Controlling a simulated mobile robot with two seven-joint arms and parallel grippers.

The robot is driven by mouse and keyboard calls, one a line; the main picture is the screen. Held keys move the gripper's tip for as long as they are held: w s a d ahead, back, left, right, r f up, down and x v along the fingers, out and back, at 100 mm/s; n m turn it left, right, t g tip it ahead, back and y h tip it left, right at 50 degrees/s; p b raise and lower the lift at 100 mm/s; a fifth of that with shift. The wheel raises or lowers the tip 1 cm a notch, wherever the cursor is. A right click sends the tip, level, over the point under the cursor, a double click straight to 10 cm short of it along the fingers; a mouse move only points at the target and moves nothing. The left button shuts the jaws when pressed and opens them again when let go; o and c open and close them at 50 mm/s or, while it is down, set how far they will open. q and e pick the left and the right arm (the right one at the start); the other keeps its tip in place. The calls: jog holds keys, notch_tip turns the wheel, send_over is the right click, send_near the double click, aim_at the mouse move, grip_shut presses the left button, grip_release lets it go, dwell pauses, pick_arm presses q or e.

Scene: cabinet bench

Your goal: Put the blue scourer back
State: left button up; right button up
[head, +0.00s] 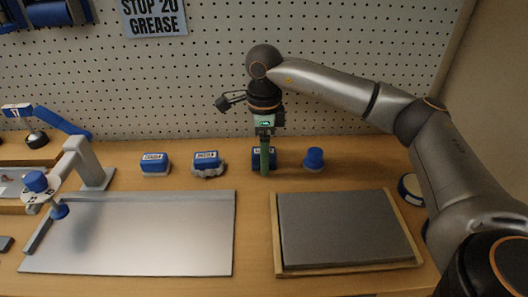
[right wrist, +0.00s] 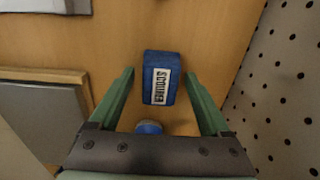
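The blue scourer (right wrist: 149,78) is a small blue block with a white label on top, lying on the wooden bench. In the head view the scourer (head: 257,155) is partly hidden behind my right gripper (head: 265,172). My right gripper points down at it. In the right wrist view its green fingers are spread, with the scourer between their tips (right wrist: 159,72) and a gap on either side. I cannot tell how far above the bench the tips are. My left gripper is not in view.
Two labelled blue blocks (head: 154,163) (head: 206,160) stand left of the scourer, a blue round-topped piece (head: 314,158) right. In front lie a metal sheet (head: 135,240) and a grey slab (head: 345,230) in a wooden frame. A pegboard (head: 190,80) rises behind. A blue-and-white jointed device (head: 80,160) stands left.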

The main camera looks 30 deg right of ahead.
notch_tip(320, 180, up, 12)
jog(key=p, duration=0.1)
jog(key=shift+r+p, duration=0.15)
jog(key=shift+p, duration=0.2)
dwell(0.5)
